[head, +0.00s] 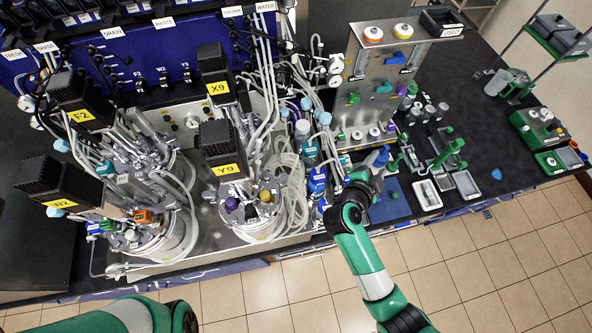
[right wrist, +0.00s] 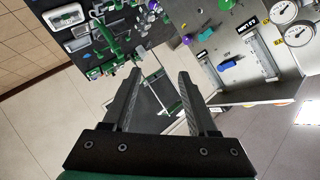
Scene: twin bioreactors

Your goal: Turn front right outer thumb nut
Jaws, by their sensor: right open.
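The right vessel's lid carries a purple cap (head: 232,203) and a yellow cap (head: 265,196). Individual thumb nuts are too small to tell apart. My right arm reaches up to the right of the right vessel. My right gripper (right wrist: 159,72) is open and empty in the right wrist view, apart from the vessels. My left gripper is outside the head view; only its arm shows.
A steel panel (head: 371,88) with knobs stands right of the vessels, with gauges (right wrist: 290,25) near it. Green fixtures (head: 450,150) and small trays (head: 427,195) crowd the bench. Tubing bundles (head: 290,190) hang beside the right vessel. The tiled floor in front is clear.

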